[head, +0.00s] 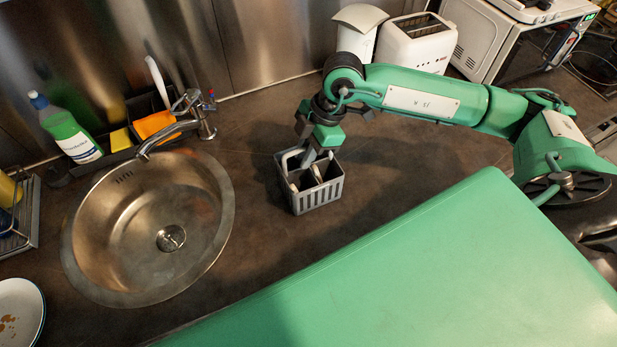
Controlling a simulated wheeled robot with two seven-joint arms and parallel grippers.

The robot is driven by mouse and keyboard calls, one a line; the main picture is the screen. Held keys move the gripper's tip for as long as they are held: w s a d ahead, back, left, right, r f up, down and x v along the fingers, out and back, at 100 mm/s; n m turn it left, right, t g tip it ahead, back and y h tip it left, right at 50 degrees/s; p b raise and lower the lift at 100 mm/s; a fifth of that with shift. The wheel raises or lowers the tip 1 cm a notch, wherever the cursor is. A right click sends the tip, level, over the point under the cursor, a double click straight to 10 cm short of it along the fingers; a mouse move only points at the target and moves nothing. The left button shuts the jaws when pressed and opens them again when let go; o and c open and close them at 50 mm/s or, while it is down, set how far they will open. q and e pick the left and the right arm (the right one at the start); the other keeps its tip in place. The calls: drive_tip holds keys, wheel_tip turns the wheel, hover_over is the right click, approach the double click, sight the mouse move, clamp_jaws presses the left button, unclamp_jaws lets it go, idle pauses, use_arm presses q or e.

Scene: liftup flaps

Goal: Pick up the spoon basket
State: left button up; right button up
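The spoon basket (318,194) is a small grey slotted box with compartments, upright on the dark countertop right of the sink. Light-coloured utensils stand in it, partly hidden. My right gripper (312,152) is directly above the basket, pointing down, with its fingers at the basket's back rim and the utensil tops. Whether the fingers touch the basket, and whether they are open or shut, is too small to tell. My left gripper does not show.
A round steel sink (85,240) with a tap (190,120) lies to the left. A green soap bottle (70,130) stands behind it. A white toaster (415,42) and a microwave (490,40) stand at the back. Bare countertop (255,235) surrounds the basket.

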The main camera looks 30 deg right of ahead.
drive_tip(key=shift+f, duration=0.25)
idle(0.4)
clamp_jaws()
